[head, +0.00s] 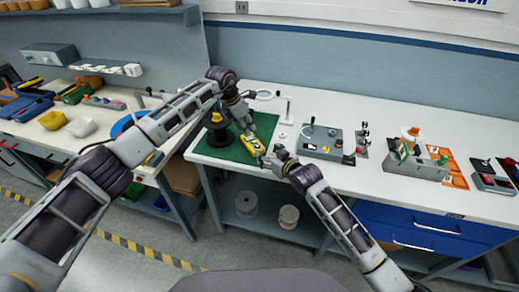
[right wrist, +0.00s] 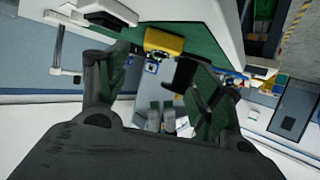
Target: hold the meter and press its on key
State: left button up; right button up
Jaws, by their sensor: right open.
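The yellow meter (head: 255,145) with a dark face is at the right part of the green mat (head: 215,156), tilted in the head view. I cannot tell whether it rests on the mat or is just above it. My left gripper (head: 244,123) is at the meter's upper end, its fingertips too small to read. My right gripper (head: 273,157) is close to the meter's lower right end, open and with nothing between its fingers. In the right wrist view a yellow body (right wrist: 164,42), seemingly the meter, lies beyond the spread fingers (right wrist: 150,80). The on key is too small to make out.
A black stand with a yellow top (head: 216,120) is left of my left gripper. A white ring-topped stand (head: 287,110) is behind. A grey box with knobs (head: 322,142) stands to the right. The white bench (head: 375,179) has free room at its front right.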

aim_at(259, 148)
jog(key=shift+x, duration=4.2)
jog(key=c, duration=0.9)
pick_arm(q)
grip_shut()
pick_arm(e)
jog(key=shift+c, duration=0.7)
